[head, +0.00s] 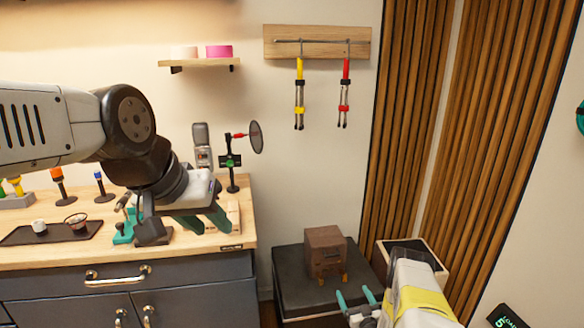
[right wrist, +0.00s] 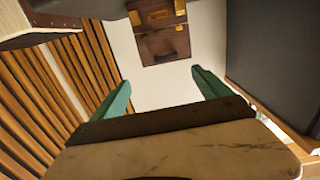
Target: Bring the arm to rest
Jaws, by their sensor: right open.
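My left arm (head: 60,122) reaches in from the left over the wooden worktop. Its gripper (head: 211,224) has teal fingers pointing down, apart, above the worktop's right end; I see nothing held between them. My right gripper (head: 356,294) is low at the right in the head view, in front of the dark amp box. In the right wrist view its two teal fingers (right wrist: 160,90) are wide apart with nothing between them. A small brown box (head: 326,254) stands on the dark amp box (head: 290,285), beyond the right gripper.
The worktop (head: 50,255) holds a dark tray (head: 20,236), a microphone (head: 202,145) and a stand with a round disc (head: 256,137). Two tools, yellow (head: 299,92) and red (head: 345,92), hang from a wall rack. A light-rimmed box (head: 430,250) is close beside my right arm.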

